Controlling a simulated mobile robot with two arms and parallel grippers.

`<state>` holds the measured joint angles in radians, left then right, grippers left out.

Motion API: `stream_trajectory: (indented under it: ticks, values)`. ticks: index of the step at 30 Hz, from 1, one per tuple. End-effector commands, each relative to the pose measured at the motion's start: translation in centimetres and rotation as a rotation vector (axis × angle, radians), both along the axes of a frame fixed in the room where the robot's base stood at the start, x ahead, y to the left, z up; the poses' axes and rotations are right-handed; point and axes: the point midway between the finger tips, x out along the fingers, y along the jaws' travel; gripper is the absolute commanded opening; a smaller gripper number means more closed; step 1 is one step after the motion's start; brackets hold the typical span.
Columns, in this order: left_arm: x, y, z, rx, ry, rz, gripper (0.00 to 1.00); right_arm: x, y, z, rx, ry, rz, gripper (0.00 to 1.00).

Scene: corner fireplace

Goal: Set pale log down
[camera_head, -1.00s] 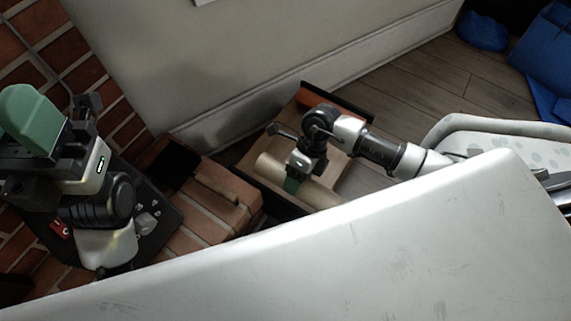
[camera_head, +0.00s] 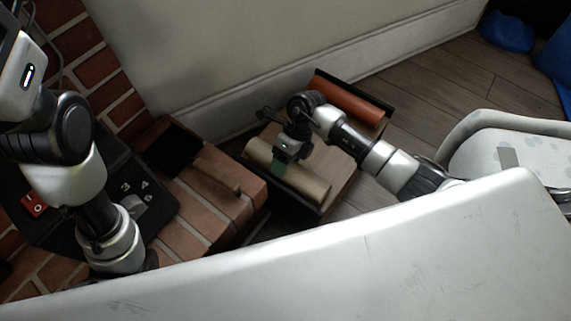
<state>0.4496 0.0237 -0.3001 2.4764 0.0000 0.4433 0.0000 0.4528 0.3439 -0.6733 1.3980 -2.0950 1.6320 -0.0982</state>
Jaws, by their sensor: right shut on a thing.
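The pale log (camera_head: 311,186) lies low at the near left side of a dark-rimmed tray with a wooden floor (camera_head: 333,176). My right gripper (camera_head: 284,165) reaches down from above and is shut around the log near its middle. I cannot tell whether the log touches the tray floor. A reddish-brown log (camera_head: 347,98) lies along the tray's far side. My left arm comes in at the left, and its gripper is outside the picture.
A brick hearth (camera_head: 189,218) stands left of the tray, with a short wooden piece (camera_head: 217,175) on it. A dark panel with a red switch (camera_head: 34,204) is at the left. A pale spotted seat (camera_head: 520,157) stands right. Wooden floor (camera_head: 430,90) is clear behind.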

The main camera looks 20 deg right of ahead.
Motion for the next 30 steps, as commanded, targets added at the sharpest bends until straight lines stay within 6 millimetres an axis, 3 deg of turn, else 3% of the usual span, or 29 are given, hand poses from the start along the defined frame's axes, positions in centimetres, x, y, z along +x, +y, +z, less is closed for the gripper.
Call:
stream_trajectory:
  ticks: [10,11,12,23,30]
  values:
    - [-0.1,0.0,0.0,0.000,-0.003,0.000,0.43,0.0,0.0,-0.2,0.001,-0.001,0.000,0.21]
    - [-0.1,0.0,0.1,0.001,-0.004,0.001,0.43,0.0,0.0,-0.2,0.000,0.000,0.000,0.65]
    - [-0.1,0.0,0.1,0.001,-0.004,0.001,0.43,0.0,0.0,-0.1,0.000,0.000,0.000,0.71]
    - [-0.1,0.0,0.5,0.000,-0.006,0.000,0.43,0.1,-0.1,0.4,0.000,-0.001,0.000,0.71]
    - [1.5,0.1,-0.4,-0.003,0.078,-0.003,0.43,1.2,-1.6,4.0,-0.004,-0.003,-0.001,0.71]
